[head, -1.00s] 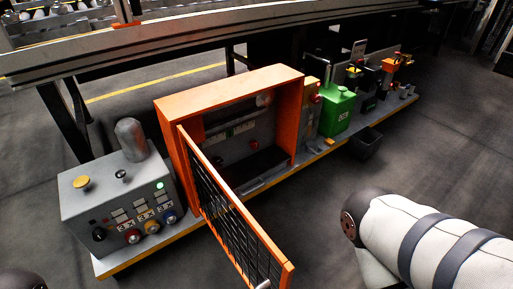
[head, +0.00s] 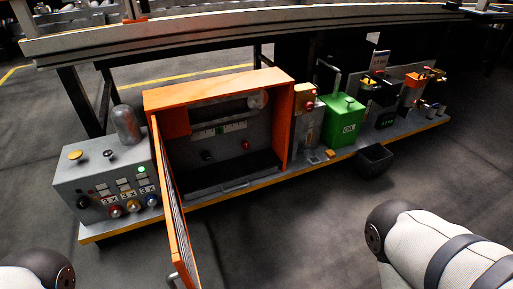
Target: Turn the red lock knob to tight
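Inside the open orange cabinet (head: 216,92), a small red knob (head: 246,145) sits on the right of the grey back panel. A black knob (head: 206,155) is to its left. Another red knob (head: 115,211) is on the front of the grey control box (head: 84,182), beside a yellow and a blue one. No label shows which is the lock knob, and their markings are too small to read. Neither gripper is in view. Only parts of my arms show, at the lower left and lower right corners, apart from the cabinet.
The cabinet's mesh door (head: 172,215) stands open toward me, left of the opening. A green oil can (head: 343,121), a black bin (head: 374,160) and other devices stand to the right. A metal beam (head: 240,35) runs above. The floor in front is clear.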

